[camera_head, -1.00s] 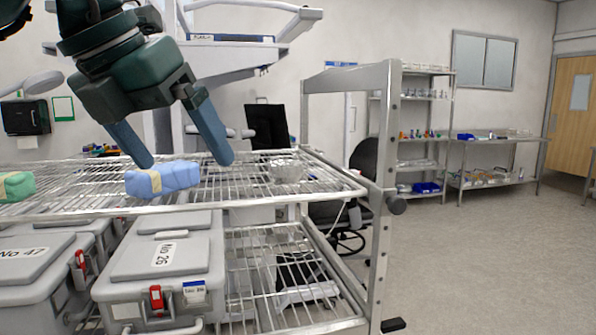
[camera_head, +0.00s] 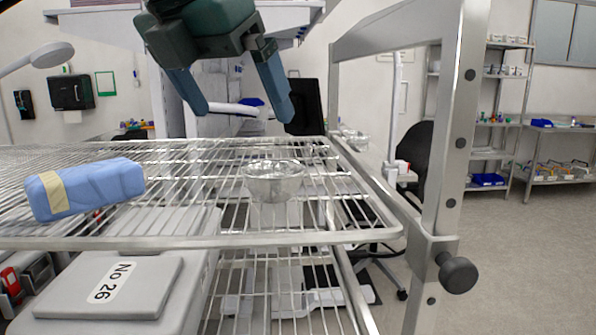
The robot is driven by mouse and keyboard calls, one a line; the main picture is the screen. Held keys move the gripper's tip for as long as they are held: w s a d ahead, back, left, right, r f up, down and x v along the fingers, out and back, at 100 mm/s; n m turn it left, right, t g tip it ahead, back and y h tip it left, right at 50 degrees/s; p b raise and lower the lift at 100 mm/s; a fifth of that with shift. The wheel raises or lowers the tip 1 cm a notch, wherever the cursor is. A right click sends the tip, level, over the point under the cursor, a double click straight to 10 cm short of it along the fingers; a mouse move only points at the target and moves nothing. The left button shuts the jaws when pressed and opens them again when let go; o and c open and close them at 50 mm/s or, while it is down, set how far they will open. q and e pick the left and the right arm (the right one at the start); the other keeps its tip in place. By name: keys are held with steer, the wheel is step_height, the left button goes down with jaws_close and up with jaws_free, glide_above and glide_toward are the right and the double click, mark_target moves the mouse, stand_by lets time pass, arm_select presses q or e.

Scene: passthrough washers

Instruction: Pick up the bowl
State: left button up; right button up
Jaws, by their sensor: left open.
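A shiny metal bowl (camera_head: 273,182) sits upright on the top wire shelf (camera_head: 180,242) of a metal rack, right of the shelf's middle. My left gripper (camera_head: 244,118) hangs above and beyond the bowl in the picture. Its two blue fingers are spread apart with nothing between them, and they do not touch the bowl. My right gripper is not in view.
A blue wrapped bundle (camera_head: 88,188) with a tan band lies on the shelf at the left. A metal rack post (camera_head: 455,150) with a black knob stands at the right. The shelf around the bowl is clear.

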arm_select(q)
steer(key=w, duration=0.1)
glide_toward(274, 171)
steer(key=shift+s+d+f, duration=0.3)
steer(key=shift+s+f, duration=0.15)
steer(key=shift+f, duration=0.15)
steer(key=shift+s+d+f, duration=0.3)
steer(key=shift+s+f, duration=0.15)
steer(key=shift+f, duration=0.15)
steer(key=shift+p+x, duration=0.45)
steer(key=shift+x, duration=2.6)
steer(key=shift+c, duration=0.2)
steer(key=shift+r, duration=0.1)
steer(key=c, duration=0.9)
